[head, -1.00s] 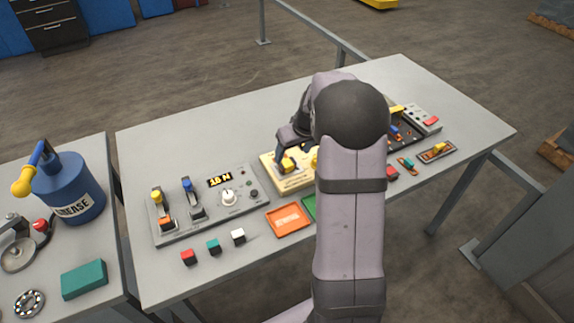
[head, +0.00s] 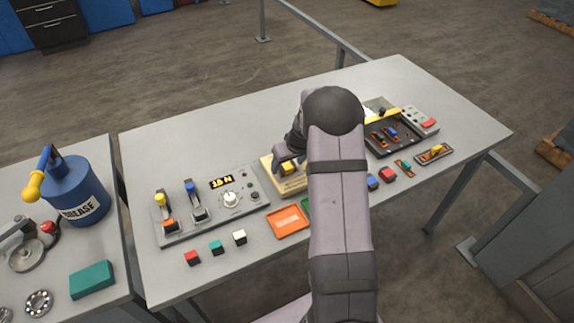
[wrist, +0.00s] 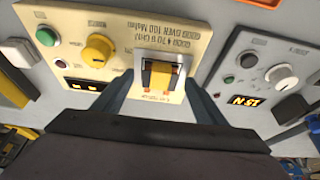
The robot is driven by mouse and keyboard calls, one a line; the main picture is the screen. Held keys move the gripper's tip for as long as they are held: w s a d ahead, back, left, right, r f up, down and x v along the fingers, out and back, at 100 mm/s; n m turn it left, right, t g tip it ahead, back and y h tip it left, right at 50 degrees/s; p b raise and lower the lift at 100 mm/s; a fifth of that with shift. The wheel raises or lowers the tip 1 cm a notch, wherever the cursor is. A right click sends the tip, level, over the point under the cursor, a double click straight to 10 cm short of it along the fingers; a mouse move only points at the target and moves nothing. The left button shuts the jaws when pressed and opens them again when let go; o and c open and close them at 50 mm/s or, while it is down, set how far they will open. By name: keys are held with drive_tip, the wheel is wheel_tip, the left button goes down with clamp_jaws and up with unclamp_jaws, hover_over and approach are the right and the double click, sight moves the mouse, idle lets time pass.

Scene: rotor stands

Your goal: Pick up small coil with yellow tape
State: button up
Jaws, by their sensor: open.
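A small coil with yellow tape (wrist: 160,78) sits on the white pad of the cream tester (wrist: 112,15); its yellow top also shows in the head view (head: 288,168). My gripper (wrist: 158,98) is open, with one finger to each side of this coil in the wrist view. Whether the fingers touch it I cannot tell. In the head view my gripper (head: 287,156) is over the tester (head: 283,188), partly hiding it and the coil. Another yellow-topped piece (head: 437,150) lies in a brown holder at the right of the table.
A grey control panel (head: 232,212) with levers and a lit display stands left of the tester. An orange tray (head: 288,221) and small red, teal and white blocks lie in front. A black tray (head: 393,146) with orange and blue parts lies to the right.

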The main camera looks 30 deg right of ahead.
sight(288, 166)
drive_tip(key=shift+w+f, duration=0.1)
drive_tip(key=shift+f, duration=0.1)
drive_tip(key=shift+c, duration=0.6)
drive_tip(key=c, duration=1.1)
drive_tip(key=shift+r, duration=0.15)
wheel_tip(288, 166, up, 10)
drive_tip(key=b, duration=0.2)
drive_tip(key=shift+b, duration=0.4)
drive_tip(key=shift+r, duration=0.15)
drive_tip(key=shift+r+p, duration=1.05)
drive_tip(key=shift+r, duration=0.25)
